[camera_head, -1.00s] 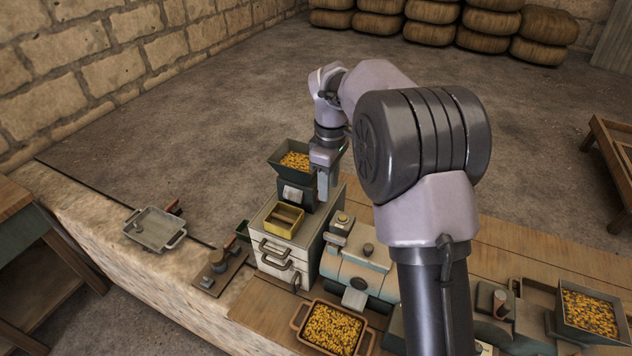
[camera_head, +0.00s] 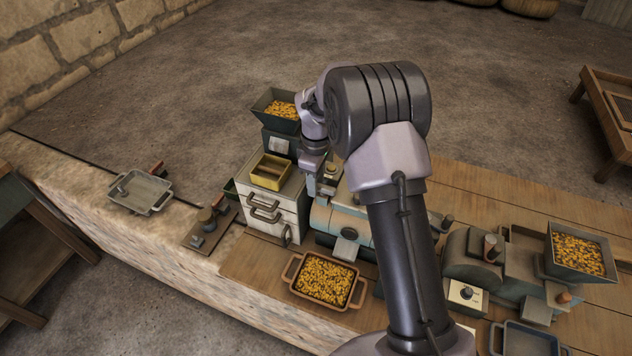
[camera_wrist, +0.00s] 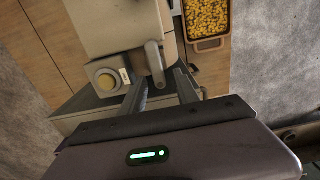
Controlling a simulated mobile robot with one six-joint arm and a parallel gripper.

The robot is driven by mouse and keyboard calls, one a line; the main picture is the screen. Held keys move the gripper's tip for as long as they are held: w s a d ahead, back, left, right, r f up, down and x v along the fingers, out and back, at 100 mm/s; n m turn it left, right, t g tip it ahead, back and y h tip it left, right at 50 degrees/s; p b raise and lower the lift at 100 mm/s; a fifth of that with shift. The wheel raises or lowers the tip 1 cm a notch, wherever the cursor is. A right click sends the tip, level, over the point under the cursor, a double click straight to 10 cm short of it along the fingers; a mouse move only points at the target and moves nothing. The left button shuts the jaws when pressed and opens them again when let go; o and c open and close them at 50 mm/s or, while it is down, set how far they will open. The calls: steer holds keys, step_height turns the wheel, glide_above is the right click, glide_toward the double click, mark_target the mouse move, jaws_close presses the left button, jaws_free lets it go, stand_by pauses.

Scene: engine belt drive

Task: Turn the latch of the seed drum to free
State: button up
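The seed drum is a pale blue-grey rounded housing (camera_head: 332,218) on the bench, partly behind my arm in the head view. In the wrist view its top (camera_wrist: 115,25) fills the upper middle. A grey lever (camera_wrist: 155,62), which looks like the latch, stands out from its edge. My gripper (camera_wrist: 160,90) is open, its two fingers on either side of the lever's lower end. I cannot tell whether they touch it. In the head view my gripper (camera_head: 312,170) is low over the back of the drum, and my arm hides the lever there.
A seed-filled tray (camera_head: 296,283) sits in front. A round button (camera_wrist: 105,80) is close to the left finger. Another machine with a hopper (camera_head: 553,258) stands at right.

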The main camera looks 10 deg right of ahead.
mark_target(327, 177)
jaws_close()
steer(key=m, duration=0.4)
steer(key=shift+w+d+m, duration=0.3)
steer(key=shift+w+d, duration=0.05)
steer(key=m, duration=0.4)
steer(key=shift+w+d+m, duration=0.2)
steer(key=shift+d+m, duration=0.1)
steer(key=shift+d, duration=0.1)
steer(key=m, duration=0.2)
steer(key=d+m, duration=0.1)
steer(key=m, duration=0.1)
steer(key=shift+m+b, duration=0.3)
steer(key=shift+b, duration=0.1)
steer(key=shift+s+d+m+b, duration=0.1)
steer(key=shift+d+m+b, duration=0.15)
steer(key=shift+m, duration=0.75)
steer(key=shift+s+d+m+b, duration=0.1)
steer(key=shift+m+b, duration=0.1)
steer(key=shift+m, duration=0.8)
